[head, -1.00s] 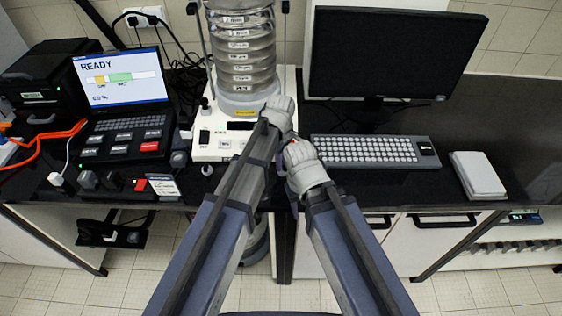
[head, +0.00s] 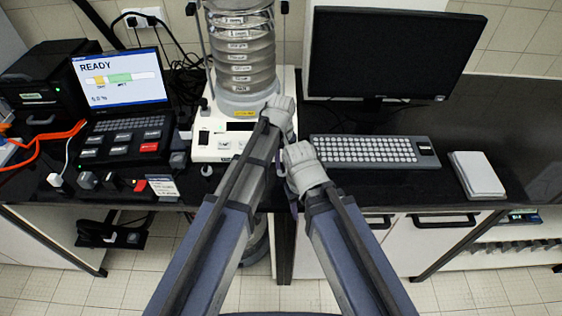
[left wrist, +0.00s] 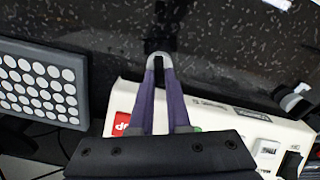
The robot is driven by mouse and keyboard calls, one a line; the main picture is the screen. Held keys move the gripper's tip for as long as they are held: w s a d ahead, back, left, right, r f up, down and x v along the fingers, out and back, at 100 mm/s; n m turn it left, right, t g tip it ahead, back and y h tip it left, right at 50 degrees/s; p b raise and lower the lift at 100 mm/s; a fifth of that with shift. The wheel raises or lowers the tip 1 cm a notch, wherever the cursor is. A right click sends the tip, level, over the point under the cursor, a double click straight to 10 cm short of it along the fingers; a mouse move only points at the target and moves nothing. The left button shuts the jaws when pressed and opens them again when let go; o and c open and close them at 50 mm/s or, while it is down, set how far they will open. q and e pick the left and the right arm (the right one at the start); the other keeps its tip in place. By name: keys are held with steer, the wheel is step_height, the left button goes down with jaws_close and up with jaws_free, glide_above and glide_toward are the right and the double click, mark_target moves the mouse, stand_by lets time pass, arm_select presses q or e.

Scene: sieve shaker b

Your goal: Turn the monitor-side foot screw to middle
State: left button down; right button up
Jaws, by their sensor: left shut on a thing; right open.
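The white sieve shaker base (head: 214,146) stands at the front of the black bench, left of the monitor. My left gripper (head: 280,113) is at its front right corner. In the left wrist view, its purple fingers (left wrist: 159,65) are closed at the tips on a small part beside the base edge. This fits the monitor-side foot screw, which the fingers and arm mostly hide. A dark foot screw (head: 207,170) shows at the front left of the base. My right gripper (head: 303,166) is open just right of and below the left one; its fingertips are mostly hidden.
The monitor (head: 392,55) and keyboard (head: 375,150) are close on the right, with a white box (head: 478,175) beyond. A laptop (head: 122,85) showing READY and a control box with buttons stand left. The sieve stack (head: 240,50) rises from the base.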

mark_target(282, 165)
arm_select(q)
steer(key=shift+d+m, duration=0.1)
steer(key=shift+m, duration=1.8)
steer(key=c, duration=1.2)
jaws_free()
steer(key=shift+o, duration=0.2)
steer(key=shift+r, duration=0.15)
step_height(282, 165, up, 8)
steer(key=p, duration=0.8)
steer(key=shift+f, duration=0.2)
